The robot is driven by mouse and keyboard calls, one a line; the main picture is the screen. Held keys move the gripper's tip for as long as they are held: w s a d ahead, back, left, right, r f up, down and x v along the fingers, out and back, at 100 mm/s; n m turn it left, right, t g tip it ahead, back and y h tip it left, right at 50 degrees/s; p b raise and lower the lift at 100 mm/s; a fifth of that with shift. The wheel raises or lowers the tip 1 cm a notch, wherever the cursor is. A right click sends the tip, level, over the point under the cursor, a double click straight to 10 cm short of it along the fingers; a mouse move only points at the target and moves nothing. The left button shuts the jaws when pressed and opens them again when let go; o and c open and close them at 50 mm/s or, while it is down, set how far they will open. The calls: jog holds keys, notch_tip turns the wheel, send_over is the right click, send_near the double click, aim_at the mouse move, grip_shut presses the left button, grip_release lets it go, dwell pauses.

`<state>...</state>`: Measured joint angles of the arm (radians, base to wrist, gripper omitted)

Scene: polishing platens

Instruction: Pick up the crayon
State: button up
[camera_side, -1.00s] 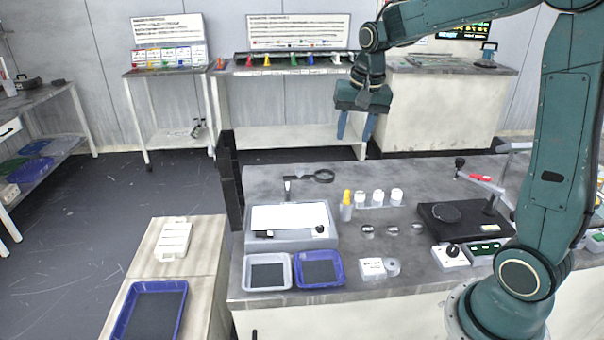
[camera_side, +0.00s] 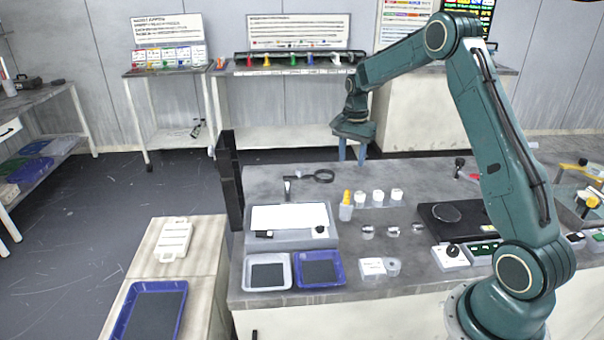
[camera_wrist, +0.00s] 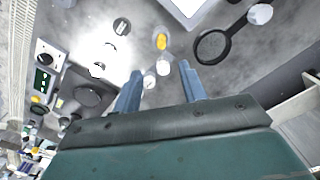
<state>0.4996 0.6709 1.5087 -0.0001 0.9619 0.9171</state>
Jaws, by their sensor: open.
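What looks like the crayon, a yellow stick (camera_side: 347,196), stands upright in a small clear holder (camera_side: 346,212) on the grey workbench, beside a row of white-capped jars. In the wrist view the yellow top (camera_wrist: 161,42) shows beyond and between my fingertips. My gripper (camera_side: 352,154) points down above the back edge of the bench, higher than the yellow stick and apart from it. Its two blue fingers (camera_wrist: 160,72) are spread and nothing is between them.
White-capped jars (camera_side: 378,196) stand just right of the stick. Small metal discs lie in front.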

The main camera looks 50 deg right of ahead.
aim_at(348, 190)
jog(key=shift+f, duration=0.1)
notch_tip(348, 190, down, 7)
jog(key=shift+f, duration=0.7)
jog(key=shift+w+f, duration=0.15)
jog(key=shift+f, duration=2.45)
grip_shut()
